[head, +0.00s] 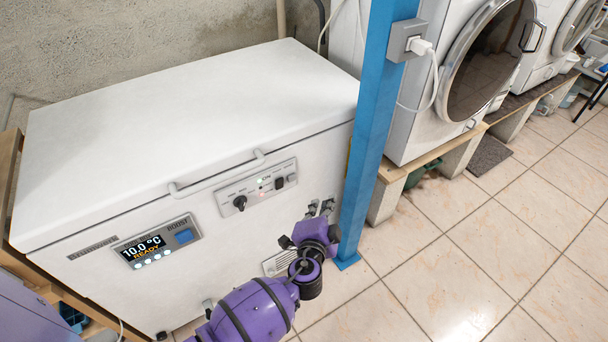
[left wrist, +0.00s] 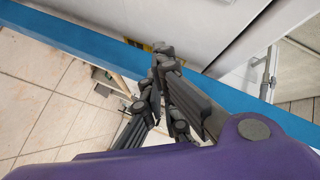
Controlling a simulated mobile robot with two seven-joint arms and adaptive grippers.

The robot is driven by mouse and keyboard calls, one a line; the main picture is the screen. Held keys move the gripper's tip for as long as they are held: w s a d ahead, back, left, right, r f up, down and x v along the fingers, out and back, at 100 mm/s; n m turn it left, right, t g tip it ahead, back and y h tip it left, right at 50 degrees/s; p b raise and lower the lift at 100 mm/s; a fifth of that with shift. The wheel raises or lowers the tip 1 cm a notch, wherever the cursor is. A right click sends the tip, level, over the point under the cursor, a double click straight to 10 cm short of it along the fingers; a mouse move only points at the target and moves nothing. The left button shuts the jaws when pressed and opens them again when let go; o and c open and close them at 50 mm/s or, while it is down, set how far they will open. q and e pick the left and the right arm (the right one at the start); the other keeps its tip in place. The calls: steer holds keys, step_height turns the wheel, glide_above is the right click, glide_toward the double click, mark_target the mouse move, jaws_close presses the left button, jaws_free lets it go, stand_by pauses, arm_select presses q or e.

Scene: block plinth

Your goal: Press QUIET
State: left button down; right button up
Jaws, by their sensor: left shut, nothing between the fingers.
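The white chest freezer (head: 190,110) has a display panel (head: 156,242) on the left of its front. The screen reads 10.0 °C READY, with a blue BOOST button (head: 184,236) to its right and a row of small round pale buttons (head: 151,259) below. No QUIET label is legible to me. My left gripper (head: 312,236) is shut and empty, in front of the freezer's right end by the blue post, well right of the display panel. Its shut fingers also show in the left wrist view (left wrist: 163,52). My right gripper is not in view.
A second panel (head: 256,188) with a black knob and a switch sits right of the display, under the lid handle (head: 217,175). A blue post (head: 372,130) with a socket stands at the freezer's right corner. Front-loading machines (head: 440,80) stand beyond. The tiled floor (head: 470,250) is clear.

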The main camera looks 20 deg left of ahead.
mark_target(292, 178)
arm_select(q)
steer(key=w+a, duration=0.5)
steer(key=a, duration=0.2)
steer(key=shift+a, duration=0.15)
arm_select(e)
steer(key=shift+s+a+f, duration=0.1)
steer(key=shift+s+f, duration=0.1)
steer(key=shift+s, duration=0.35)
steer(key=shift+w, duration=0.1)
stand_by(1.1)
arm_select(q)
steer(key=shift+a, duration=0.1)
steer(key=shift+w+a, duration=0.2)
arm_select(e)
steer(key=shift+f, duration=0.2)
arm_select(q)
steer(key=shift+w+a+b, duration=0.3)
steer(key=shift+a+b, duration=0.05)
steer(key=shift+b, duration=0.05)
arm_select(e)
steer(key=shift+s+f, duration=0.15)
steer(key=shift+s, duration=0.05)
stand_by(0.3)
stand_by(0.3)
arm_select(q)
steer(key=shift+s+d, duration=0.55)
steer(key=shift+d, duration=0.1)
